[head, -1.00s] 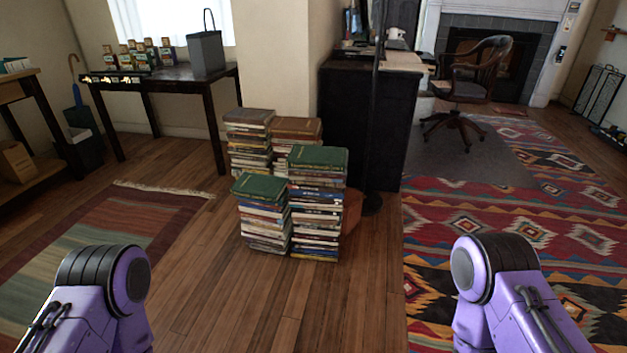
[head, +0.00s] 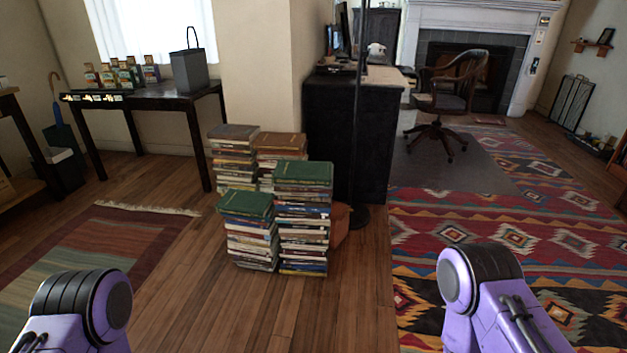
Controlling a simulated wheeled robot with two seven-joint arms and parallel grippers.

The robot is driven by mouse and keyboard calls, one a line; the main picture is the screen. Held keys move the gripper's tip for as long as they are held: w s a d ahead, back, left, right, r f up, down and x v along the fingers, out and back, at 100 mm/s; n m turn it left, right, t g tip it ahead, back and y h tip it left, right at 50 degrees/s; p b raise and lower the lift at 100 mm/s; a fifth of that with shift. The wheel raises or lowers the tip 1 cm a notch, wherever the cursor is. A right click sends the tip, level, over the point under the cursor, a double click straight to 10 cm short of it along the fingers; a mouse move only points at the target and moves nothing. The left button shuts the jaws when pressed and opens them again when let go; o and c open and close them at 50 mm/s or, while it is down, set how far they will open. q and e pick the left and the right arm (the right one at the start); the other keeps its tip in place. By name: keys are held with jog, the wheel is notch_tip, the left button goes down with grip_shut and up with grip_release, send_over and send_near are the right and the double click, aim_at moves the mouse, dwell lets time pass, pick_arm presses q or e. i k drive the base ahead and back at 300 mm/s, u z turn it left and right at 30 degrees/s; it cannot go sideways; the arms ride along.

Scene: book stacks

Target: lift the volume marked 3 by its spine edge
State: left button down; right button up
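Several stacks of books stand on the wood floor ahead of me. The front left stack (head: 252,240) and the front right stack (head: 303,235) each have a green book on top. Behind them are a stack with a grey-brown top book (head: 233,133) and one with a brown top book (head: 281,141). No mark 3 can be read on any volume at this distance. Only purple links of my two arms show at the bottom left and right; both grippers are out of view.
A dark table (head: 150,97) with small boxes and a grey bag (head: 188,70) stands behind left. A black cabinet (head: 345,135) and a thin dark pole (head: 358,120) stand right behind the stacks. A patterned rug (head: 500,240) lies right. Bare floor (head: 270,320) lies in front of the stacks.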

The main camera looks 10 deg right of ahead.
aim_at(304, 172)
jog(key=u, duration=0.35)
jog(key=i, duration=1.6)
jog(key=z, duration=0.3)
